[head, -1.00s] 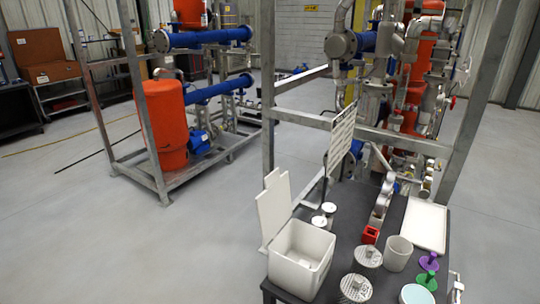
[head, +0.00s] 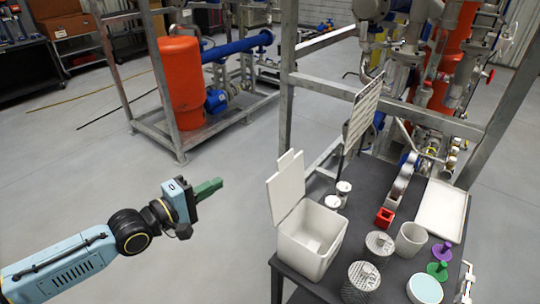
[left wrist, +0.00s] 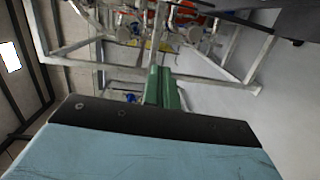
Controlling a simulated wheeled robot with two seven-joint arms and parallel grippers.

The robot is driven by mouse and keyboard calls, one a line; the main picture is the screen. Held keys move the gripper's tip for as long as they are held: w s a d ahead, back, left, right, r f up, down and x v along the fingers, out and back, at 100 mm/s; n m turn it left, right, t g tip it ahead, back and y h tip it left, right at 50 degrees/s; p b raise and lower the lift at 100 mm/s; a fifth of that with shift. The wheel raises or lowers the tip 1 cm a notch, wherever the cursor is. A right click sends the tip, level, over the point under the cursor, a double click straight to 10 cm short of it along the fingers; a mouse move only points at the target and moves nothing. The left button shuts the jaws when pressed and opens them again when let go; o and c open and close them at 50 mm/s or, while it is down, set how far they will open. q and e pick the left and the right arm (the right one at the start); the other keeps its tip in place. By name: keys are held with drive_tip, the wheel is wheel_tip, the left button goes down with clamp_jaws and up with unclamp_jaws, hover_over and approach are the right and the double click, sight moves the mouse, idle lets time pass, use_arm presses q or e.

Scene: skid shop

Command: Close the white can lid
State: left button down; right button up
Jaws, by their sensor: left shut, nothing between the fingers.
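The white can (head: 312,239) is a square white bin at the near left corner of the dark table in the head view. Its flat white lid (head: 287,187) stands upright, hinged at the can's left rear side, so the can is open. Something pale lies inside on the bottom. My left gripper (head: 207,189) is out over the floor, left of the lid and apart from it. Its green fingers are shut and empty. They also show in the left wrist view (left wrist: 161,90), with no can or lid in sight there. My right gripper is not in view.
The dark table (head: 370,199) also holds perforated metal canisters (head: 363,276), a white cup (head: 411,238), a red block (head: 385,217), green and purple pieces (head: 437,269) and a white tray (head: 442,210). A sign panel (head: 362,120) stands behind the can. The floor left of the table is clear.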

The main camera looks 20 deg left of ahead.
use_arm(q)
drive_tip(key=s+d+r+h, duration=0.1)
drive_tip(key=d+r+h, duration=0.15)
drive_tip(key=r, duration=0.35)
drive_tip(key=p, duration=0.2)
hover_over(288, 184)
drive_tip(key=a, duration=0.4)
drive_tip(key=shift+s+r+n+y, duration=0.25)
drive_tip(key=shift+s+r+n, duration=0.1)
drive_tip(key=shift+n, duration=0.05)
drive_tip(key=shift+d+r, duration=0.1)
drive_tip(key=shift+d, duration=0.05)
